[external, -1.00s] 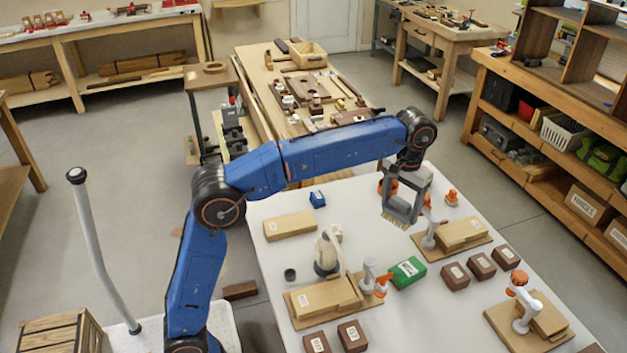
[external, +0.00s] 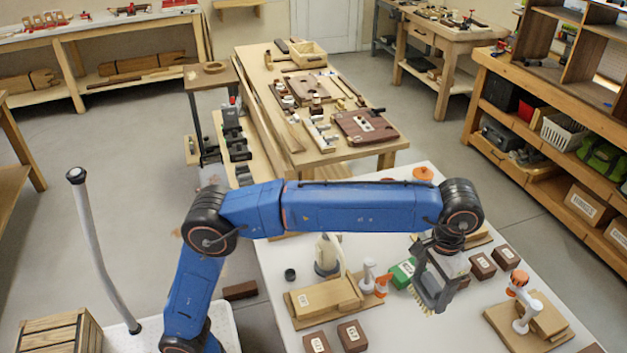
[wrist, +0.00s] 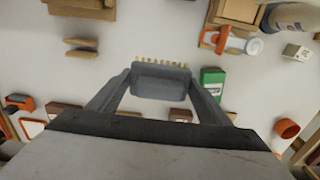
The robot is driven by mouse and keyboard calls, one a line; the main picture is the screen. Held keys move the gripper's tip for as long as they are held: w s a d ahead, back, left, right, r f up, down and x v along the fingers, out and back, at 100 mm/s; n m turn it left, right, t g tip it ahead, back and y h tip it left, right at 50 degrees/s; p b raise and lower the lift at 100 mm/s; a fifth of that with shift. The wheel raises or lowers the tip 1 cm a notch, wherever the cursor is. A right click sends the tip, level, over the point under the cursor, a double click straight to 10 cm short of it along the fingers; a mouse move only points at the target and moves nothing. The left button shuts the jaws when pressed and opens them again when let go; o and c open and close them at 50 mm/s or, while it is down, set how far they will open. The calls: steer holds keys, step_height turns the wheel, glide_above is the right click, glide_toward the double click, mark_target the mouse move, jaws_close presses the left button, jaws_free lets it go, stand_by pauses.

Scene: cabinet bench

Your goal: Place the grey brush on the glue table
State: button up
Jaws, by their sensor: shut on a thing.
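My gripper (external: 436,284) is over the right half of the white table (external: 277,262), pointing down and shut on the grey brush (external: 424,301). In the wrist view the brush (wrist: 160,78) sits between the two fingers, its pale bristles along the upper edge. It is held above the white surface (wrist: 150,28), apart from it as far as I can tell. A beige bottle (external: 326,258), which looks like a glue bottle, stands on this table. I cannot read any sign naming the glue table.
Near the brush are a green box (external: 402,273) and several brown blocks (external: 482,265). Clamped boards stand at left (external: 325,298) and right (external: 530,318). Two brown blocks (external: 351,335) lie at the front. A wooden bench (external: 300,155) with tools is behind. Bare white surface shows between the clamped boards.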

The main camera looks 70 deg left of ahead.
step_height(320, 180, down, 14)
steer(key=shift+r, duration=0.15)
stand_by(0.6)
steer(key=o, duration=1.1)
step_height(320, 180, up, 11)
steer(key=shift+r, duration=0.5)
